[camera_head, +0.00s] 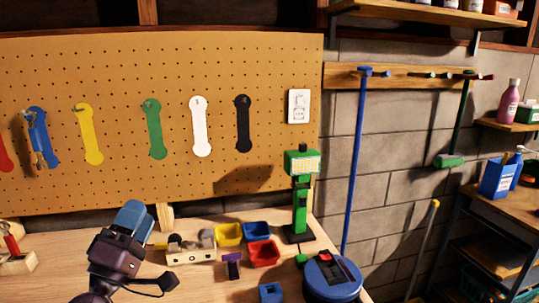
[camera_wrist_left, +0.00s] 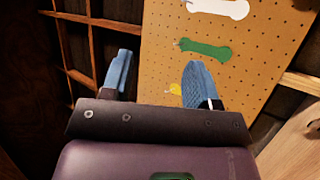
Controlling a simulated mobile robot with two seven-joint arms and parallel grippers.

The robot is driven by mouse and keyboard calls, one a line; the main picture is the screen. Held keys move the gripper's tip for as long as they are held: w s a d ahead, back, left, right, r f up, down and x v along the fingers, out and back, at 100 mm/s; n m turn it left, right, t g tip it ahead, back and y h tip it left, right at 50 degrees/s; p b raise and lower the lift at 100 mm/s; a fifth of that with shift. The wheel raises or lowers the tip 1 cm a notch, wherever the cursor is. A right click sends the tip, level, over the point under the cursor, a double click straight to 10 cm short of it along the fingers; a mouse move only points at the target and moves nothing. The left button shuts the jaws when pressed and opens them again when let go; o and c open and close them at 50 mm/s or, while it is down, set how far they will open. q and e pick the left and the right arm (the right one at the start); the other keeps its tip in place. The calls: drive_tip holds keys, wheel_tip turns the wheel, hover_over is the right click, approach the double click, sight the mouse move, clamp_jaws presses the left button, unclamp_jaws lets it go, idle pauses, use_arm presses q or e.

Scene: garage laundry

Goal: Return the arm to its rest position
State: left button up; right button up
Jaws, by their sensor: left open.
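My left gripper (camera_head: 131,217) shows at the lower left of the head view, in front of the pegboard's lower edge and over the bench. Its blue-padded fingers also show in the left wrist view (camera_wrist_left: 158,80), spread apart with nothing between them. The forearm is mostly below the head view's frame. My right arm and gripper are not in view.
Near the gripper, the bench (camera_head: 205,286) holds a wooden block holder (camera_head: 190,255), yellow bin (camera_head: 228,235), red bin (camera_head: 263,254), green stand (camera_head: 300,200) and round blue object (camera_head: 331,284). The pegboard (camera_head: 270,80) carries coloured tool outlines. Air above the bench's middle is clear.

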use_arm(q)
drive_tip(key=s+d+f+m+g, duration=0.1)
drive_tip(key=s+f+m+g, duration=0.4)
drive_tip(key=f, duration=0.4)
drive_tip(key=s+d+f+m+g, duration=0.2)
drive_tip(key=s+f+m+g, duration=0.25)
drive_tip(key=f, duration=0.55)
drive_tip(key=s+a+f+m+g+y, duration=0.1)
drive_tip(key=s+a+f+g+y, duration=0.4)
drive_tip(key=s, duration=0.4)
drive_tip(key=s+a+f+m+g+y, duration=0.1)
drive_tip(key=s+a+f+g+y, duration=0.1)
drive_tip(key=s+f+g, duration=0.45)
drive_tip(key=w+f+m+t, duration=0.1)
drive_tip(key=w+f+t, duration=0.4)
drive_tip(key=f+t, duration=0.4)
drive_tip(key=shift+w+f, duration=0.15)
drive_tip(key=shift+f, duration=0.3)
